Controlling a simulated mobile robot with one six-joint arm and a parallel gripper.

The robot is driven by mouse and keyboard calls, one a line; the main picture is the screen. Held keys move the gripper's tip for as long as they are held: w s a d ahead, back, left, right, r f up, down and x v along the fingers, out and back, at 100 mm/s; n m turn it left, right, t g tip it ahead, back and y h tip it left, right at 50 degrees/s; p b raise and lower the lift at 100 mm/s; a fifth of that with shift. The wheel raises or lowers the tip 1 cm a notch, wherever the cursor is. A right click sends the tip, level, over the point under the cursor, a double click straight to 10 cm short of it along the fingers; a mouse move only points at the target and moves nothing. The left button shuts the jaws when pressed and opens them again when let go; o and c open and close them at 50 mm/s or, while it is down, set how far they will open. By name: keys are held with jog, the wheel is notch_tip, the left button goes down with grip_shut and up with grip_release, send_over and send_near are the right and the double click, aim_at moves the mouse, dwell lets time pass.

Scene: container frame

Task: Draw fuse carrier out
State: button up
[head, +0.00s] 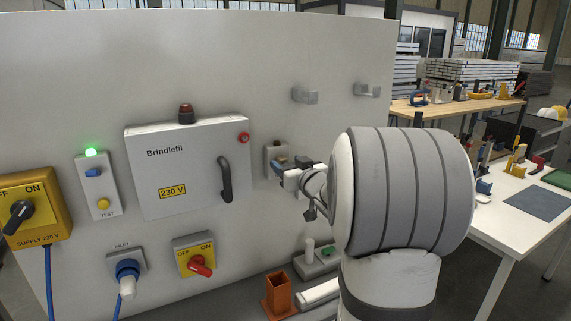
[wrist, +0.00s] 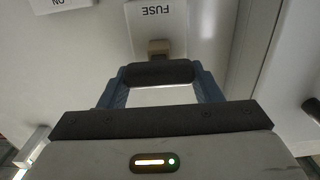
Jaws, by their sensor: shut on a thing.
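The fuse holder (head: 277,153) is a small grey plate on the panel, right of the Brindlefil cabinet. In the wrist view its white plate (wrist: 170,22) reads FUSE upside down. The fuse carrier (wrist: 158,47) shows as a small tan block at the plate's edge. In the head view my gripper (head: 282,168) is at the holder, and my arm comes in from the right. The carrier's inner end is hidden, so I cannot tell how deep it sits.
The cabinet (head: 190,165) has a black handle and a red lamp on top. A test unit (head: 97,185) shows a green light. A yellow supply switch (head: 35,210), inlet plug (head: 128,272) and red-knobbed switch (head: 197,258) are left. An orange holder (head: 278,295) stands below; two hooks (head: 305,96) are above.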

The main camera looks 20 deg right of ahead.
jog(key=shift+f, duration=0.1)
jog(key=o, duration=1.2)
jog(key=shift+s, duration=0.25)
jog(key=shift+o, duration=0.9)
jog(key=shift+w, duration=0.1)
jog(key=s+b, duration=0.1)
jog(key=s, duration=0.6)
jog(key=shift+s+d, duration=0.15)
jog(key=shift+s, duration=0.25)
